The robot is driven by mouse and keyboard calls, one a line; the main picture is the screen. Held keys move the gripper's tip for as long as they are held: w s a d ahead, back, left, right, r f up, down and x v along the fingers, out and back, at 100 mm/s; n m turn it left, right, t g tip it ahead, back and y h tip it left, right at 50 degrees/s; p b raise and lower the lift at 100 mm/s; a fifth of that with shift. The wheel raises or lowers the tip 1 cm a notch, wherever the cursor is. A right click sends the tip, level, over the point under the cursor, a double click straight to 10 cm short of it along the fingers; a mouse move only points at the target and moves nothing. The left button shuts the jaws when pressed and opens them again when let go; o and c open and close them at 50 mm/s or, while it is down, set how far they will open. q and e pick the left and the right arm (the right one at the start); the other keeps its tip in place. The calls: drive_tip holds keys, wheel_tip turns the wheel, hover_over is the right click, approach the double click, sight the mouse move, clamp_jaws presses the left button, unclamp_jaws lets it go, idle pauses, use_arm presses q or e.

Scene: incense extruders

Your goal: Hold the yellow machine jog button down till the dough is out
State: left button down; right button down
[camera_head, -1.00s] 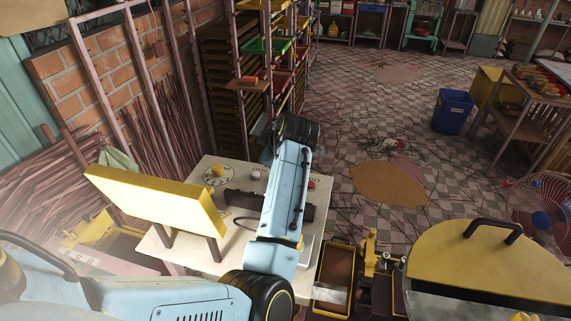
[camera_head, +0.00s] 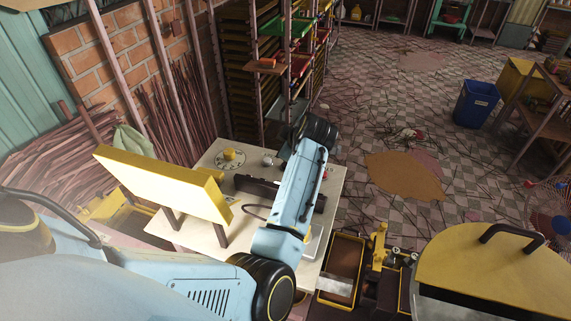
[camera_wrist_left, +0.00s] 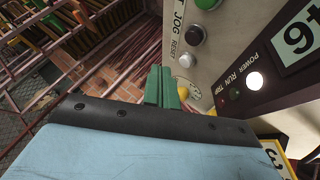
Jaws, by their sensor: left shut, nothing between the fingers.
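A cream control panel (camera_head: 215,232) with a yellow knob (camera_head: 231,155) lies below my left arm in the head view. In the left wrist view, a dark round button (camera_wrist_left: 195,35) sits beside the JOG label on the machine's light face, with a grey button (camera_wrist_left: 187,60) beside RESET and a green button (camera_wrist_left: 207,4) at the top edge. My left gripper (camera_wrist_left: 165,86) is shut and empty, its green fingers below and left of these buttons, apart from them in the picture. My arm hides its fingers in the head view. My right gripper and any dough are not in view.
A yellow board (camera_head: 160,182) on posts stands left of my forearm. A yellow-lidded vessel (camera_head: 480,265) and a yellow-rimmed tray (camera_head: 343,268) are at the lower right. A tall rack (camera_head: 245,80) stands behind the panel. A lit POWER lamp (camera_wrist_left: 254,80) shows beside the buttons.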

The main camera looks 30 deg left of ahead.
use_arm(q)
wheel_tip(320, 180, down, 4)
drive_tip(key=shift+w+r+b, duration=0.1)
drive_tip(key=shift+r+b, duration=0.05)
drive_tip(key=shift+b, duration=0.7)
drive_tip(key=shift+f, duration=0.3)
drive_tip(key=shift+f+b, duration=0.1)
drive_tip(key=shift+b, duration=0.25)
idle(0.8)
drive_tip(key=shift+f, duration=0.35)
drive_tip(key=shift+f+b, duration=0.55)
drive_tip(key=shift+b, duration=0.15)
idle(0.4)
idle(3.0)
drive_tip(key=shift+r+p, duration=0.8)
drive_tip(key=shift+r, duration=0.2)
